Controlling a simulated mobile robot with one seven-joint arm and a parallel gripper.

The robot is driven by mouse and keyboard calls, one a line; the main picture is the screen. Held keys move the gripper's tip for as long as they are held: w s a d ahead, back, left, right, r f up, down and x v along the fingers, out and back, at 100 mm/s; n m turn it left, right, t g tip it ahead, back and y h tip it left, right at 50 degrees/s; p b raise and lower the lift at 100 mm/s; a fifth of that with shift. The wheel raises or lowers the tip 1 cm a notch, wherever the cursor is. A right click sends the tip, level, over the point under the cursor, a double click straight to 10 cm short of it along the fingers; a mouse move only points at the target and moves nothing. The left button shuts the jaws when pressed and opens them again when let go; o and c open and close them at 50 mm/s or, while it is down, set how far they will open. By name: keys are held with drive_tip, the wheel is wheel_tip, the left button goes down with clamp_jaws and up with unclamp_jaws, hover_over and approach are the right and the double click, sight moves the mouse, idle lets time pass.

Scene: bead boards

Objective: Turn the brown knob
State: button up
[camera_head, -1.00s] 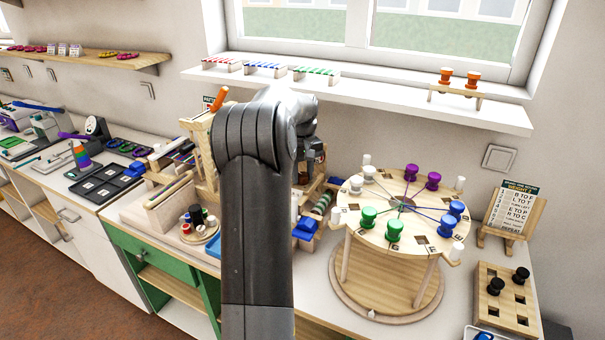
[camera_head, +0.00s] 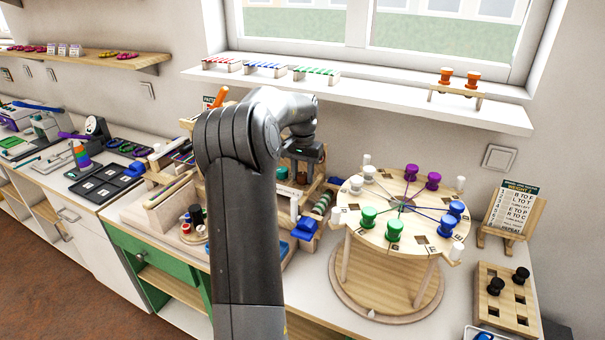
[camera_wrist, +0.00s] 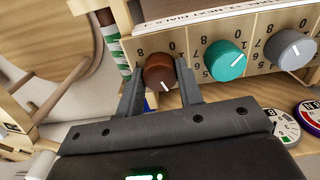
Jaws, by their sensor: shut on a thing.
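The brown knob (camera_wrist: 160,72) sits on a pale wooden panel with printed numbers, in the upper middle of the wrist view. It has a white pointer line that runs toward its lower right. My gripper (camera_wrist: 160,82) has one finger on each side of the knob and is shut on it.
A teal knob (camera_wrist: 225,60) and a grey knob (camera_wrist: 289,49) sit in a row to the right of the brown one. Striped rings (camera_wrist: 112,42) stand close at its left. A round peg table (camera_head: 384,237) stands to the right in the head view.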

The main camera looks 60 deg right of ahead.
sight(302, 175)
drive_tip(key=shift+m, duration=1.6)
drive_tip(key=o, duration=1)
drive_tip(key=shift+c, duration=0.2)
wheel_tip(302, 175, up, 11)
